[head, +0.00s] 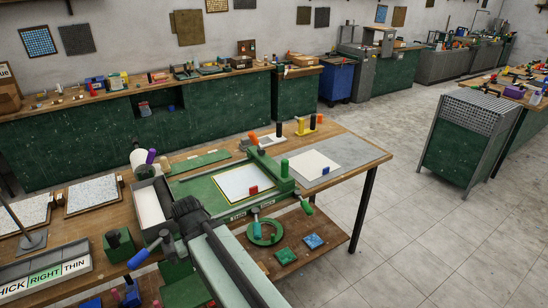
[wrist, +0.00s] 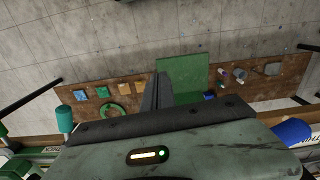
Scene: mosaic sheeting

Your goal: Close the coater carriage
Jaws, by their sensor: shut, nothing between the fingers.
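The green coater (head: 205,185) stands on the wooden bench in the head view. A white sheet with a yellow edge (head: 238,183) lies on its bed. What looks like its carriage, a green crosspiece (head: 272,170), spans the right side of the bed, with a green knob and a red block near it. A green-gripped handle (head: 307,209) is at the front right and a blue-gripped one (head: 138,258) at the front left. My gripper (wrist: 159,84) is shut and empty in the wrist view, above the lower shelf side. Its fingertips are not clear in the head view.
A lower shelf (wrist: 135,85) holds a green ring (wrist: 112,110) and several small tiles. A white tray (head: 150,207) and speckled panels (head: 94,195) are left of the coater. A grey mat (head: 345,150) lies at right. Open floor (head: 420,240) is beyond the bench's right end.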

